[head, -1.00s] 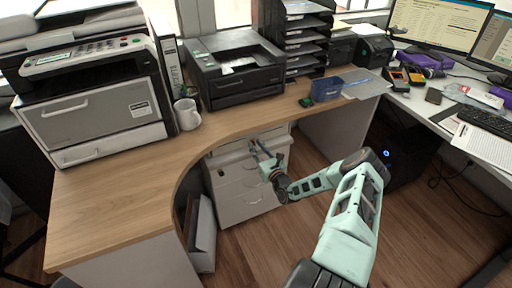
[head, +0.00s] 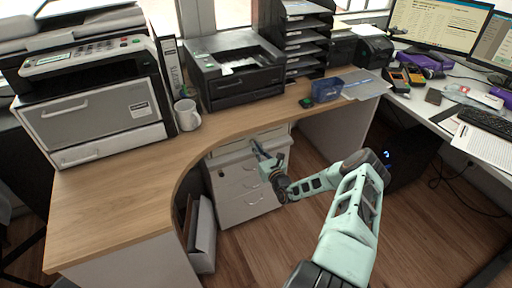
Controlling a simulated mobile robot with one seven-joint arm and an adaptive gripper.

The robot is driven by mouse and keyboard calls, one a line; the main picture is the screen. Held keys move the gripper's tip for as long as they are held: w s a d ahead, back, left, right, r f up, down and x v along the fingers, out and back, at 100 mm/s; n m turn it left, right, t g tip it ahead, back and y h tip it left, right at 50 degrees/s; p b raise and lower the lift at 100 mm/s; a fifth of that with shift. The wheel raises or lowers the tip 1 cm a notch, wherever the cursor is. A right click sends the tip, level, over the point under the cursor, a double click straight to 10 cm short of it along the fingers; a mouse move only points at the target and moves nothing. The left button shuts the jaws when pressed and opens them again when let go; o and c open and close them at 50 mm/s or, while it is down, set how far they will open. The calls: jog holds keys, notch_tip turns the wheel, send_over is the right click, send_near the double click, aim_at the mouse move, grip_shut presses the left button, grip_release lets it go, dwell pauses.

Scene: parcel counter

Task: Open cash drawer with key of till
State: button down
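A white drawer unit (head: 240,205) stands under the curved wooden desk in the head view, its drawers with curved metal handles. A small dark spot, perhaps a lock, shows at its upper left front. My gripper (head: 261,152) is at the upper front of this unit, just below the desk edge, and hides part of the top drawer. The fingers are small and overlap the drawer front; I cannot tell whether they touch it, are open or hold anything. I cannot make out a key. No drawer is clearly marked as the till's cash drawer.
The wooden desk (head: 120,205) overhangs the unit. It carries a large printer (head: 100,120), a white mug (head: 187,115), a black printer (head: 238,75) and a blue box (head: 328,86). A grey bin (head: 202,235) stands left of the unit. Floor in front is clear.

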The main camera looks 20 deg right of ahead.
jog(key=m+b, duration=0.2)
jog(key=m, duration=0.8)
jog(key=shift+m, duration=0.3)
dwell(0.5)
jog(key=c, duration=2.2)
grip_release()
